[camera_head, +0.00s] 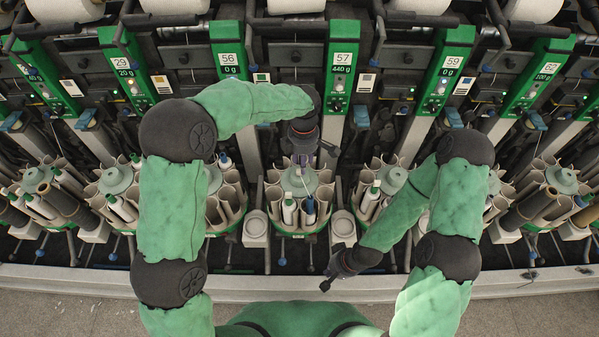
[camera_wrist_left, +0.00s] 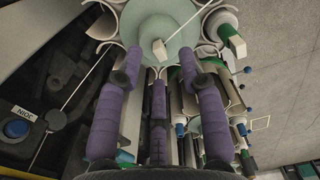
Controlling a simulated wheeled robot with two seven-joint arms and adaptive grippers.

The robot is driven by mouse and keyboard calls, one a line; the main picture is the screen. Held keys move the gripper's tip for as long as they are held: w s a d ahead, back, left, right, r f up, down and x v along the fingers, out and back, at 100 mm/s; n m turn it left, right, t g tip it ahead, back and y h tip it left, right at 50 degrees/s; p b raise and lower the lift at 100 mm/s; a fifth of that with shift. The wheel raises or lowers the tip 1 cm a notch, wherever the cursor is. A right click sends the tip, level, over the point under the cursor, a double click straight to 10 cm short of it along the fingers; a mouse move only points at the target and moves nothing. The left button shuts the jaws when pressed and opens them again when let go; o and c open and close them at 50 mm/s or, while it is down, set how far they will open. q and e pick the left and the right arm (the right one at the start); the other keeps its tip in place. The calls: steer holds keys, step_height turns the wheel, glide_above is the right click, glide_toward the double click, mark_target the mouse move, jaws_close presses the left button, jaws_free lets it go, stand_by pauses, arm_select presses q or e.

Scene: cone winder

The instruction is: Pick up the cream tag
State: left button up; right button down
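In the left wrist view a small cream tag (camera_wrist_left: 159,49) shows against the pale green disc (camera_wrist_left: 150,20) of the bobbin carousel, with a thin pale line running up and right from it. I cannot tell whether the tag touches the disc. My left gripper (camera_wrist_left: 160,72) has its purple fingers spread on both sides below the tag, empty. In the head view my left gripper (camera_head: 303,157) points down over the middle carousel and hides part of it. My right gripper (camera_head: 328,281) hangs low near the machine's front edge, away from the carousel; its fingers are too small to read.
Another small cream piece (camera_wrist_left: 238,46) sits on a tube at the right. The middle carousel (camera_head: 291,182) holds several upright tubes and bobbins, with similar carousels either side. Green numbered panels (camera_head: 342,70) stand behind. The floor (camera_head: 60,312) in front is clear.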

mark_target(299, 172)
arm_select(q)
steer(key=f, duration=0.3)
steer(key=f+b, duration=0.1)
steer(key=f, duration=0.1)
steer(key=shift+w+a, duration=0.25)
steer(key=c, duration=0.7)
